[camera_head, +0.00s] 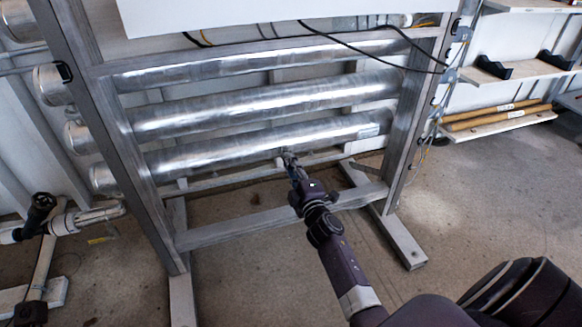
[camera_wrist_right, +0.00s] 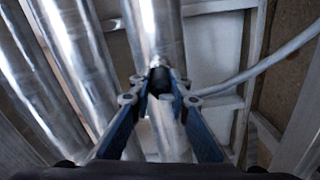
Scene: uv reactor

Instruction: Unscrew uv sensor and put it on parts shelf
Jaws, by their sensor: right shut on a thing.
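The uv sensor (camera_wrist_right: 160,82) is a small dark and silver cylinder at the underside of the lowest silver reactor tube (camera_head: 250,145). My right gripper (camera_head: 291,160) reaches up to it from below. In the right wrist view the fingers of this gripper (camera_wrist_right: 159,100) are closed around the sensor, and its upper end meets the tube. In the head view the sensor is mostly hidden by the fingers. Shelves stand at the right, with an upper board (camera_head: 515,72) and a lower board (camera_head: 490,127); which one is the parts shelf, I cannot tell.
The tubes sit in a grey metal frame with a lower crossbar (camera_head: 280,217) and feet on the floor. Black brackets (camera_head: 494,68) stand on the upper shelf board; yellow-brown tubes (camera_head: 490,115) lie on the lower one. Black cables hang at the top. Floor at the right is clear.

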